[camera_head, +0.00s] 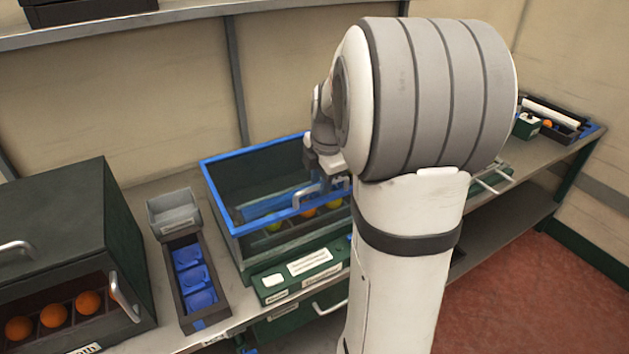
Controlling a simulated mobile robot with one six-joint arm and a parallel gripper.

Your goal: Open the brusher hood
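A dark green machine with a blue-edged frame (262,226) stands in the middle of the bench; I take it for the brusher, though its label is too small to read. A pale bar handle (297,198) sits at the front of the frame. Through the frame I see the inside, with an orange fruit (308,212) and yellow-green fruit (274,226). My gripper (326,184) is at the front edge, just right of the handle and close to it. I cannot tell whether it touches the handle. My arm hides the machine's right part, and the fingers are too small to read.
A dark box with oranges (88,302) stands at the left. A grey tray (174,213) and a bin of blue pieces (195,280) lie between it and the machine. A green control panel (303,268) is in front. More containers (550,122) stand at far right.

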